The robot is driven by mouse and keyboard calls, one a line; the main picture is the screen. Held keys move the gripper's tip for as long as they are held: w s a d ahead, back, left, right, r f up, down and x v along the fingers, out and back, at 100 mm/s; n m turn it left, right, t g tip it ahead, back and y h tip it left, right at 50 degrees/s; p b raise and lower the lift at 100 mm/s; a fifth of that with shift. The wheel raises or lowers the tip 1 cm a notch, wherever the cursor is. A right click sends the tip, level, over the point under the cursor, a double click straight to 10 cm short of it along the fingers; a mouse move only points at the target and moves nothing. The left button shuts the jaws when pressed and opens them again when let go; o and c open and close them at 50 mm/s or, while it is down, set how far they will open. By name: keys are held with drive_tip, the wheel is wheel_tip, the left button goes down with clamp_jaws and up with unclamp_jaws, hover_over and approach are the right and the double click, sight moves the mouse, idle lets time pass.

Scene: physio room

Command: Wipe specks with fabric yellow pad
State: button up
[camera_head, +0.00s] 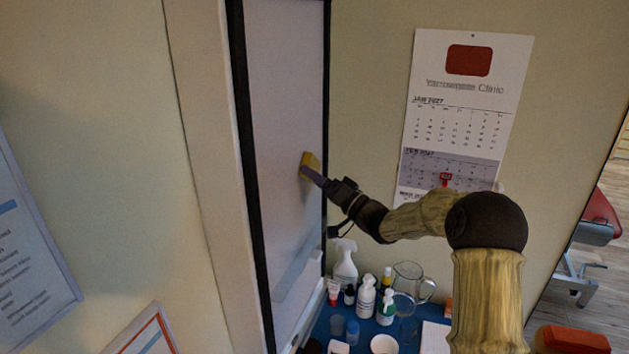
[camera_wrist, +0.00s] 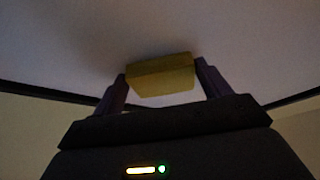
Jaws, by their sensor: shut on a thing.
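The yellow pad (camera_head: 311,161) is at the tall white panel (camera_head: 285,105) in the head view. My gripper (camera_head: 306,172) is shut on the pad, which also shows between the two fingers (camera_wrist: 161,82) in the wrist view. The pad (camera_wrist: 160,75) is against or very close to the white surface (camera_wrist: 150,30); I cannot tell whether it touches. No specks can be made out on the panel in either view; the dim light and my arm may hide some.
The panel has a dark frame (camera_head: 246,150). Below stands a blue surface (camera_head: 322,327) with a spray bottle (camera_head: 345,265), several small bottles and a glass jug (camera_head: 410,280). A calendar (camera_head: 465,100) hangs on the wall to the right.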

sight(318, 170)
drive_tip(key=shift+w, duration=0.2)
drive_tip(key=shift+w+d+p, duration=0.35)
drive_tip(key=shift+w+p, duration=0.05)
drive_tip(key=shift+w, duration=0.4)
drive_tip(key=shift+w+d+p, duration=0.3)
drive_tip(key=shift+w+p, duration=0.1)
drive_tip(key=shift+w, duration=0.4)
drive_tip(key=s+d, duration=0.2)
drive_tip(key=d, duration=0.3)
drive_tip(key=shift+d, duration=0.35)
drive_tip(key=d, duration=0.1)
drive_tip(key=s+d, duration=0.1)
drive_tip(key=shift+d, duration=0.4)
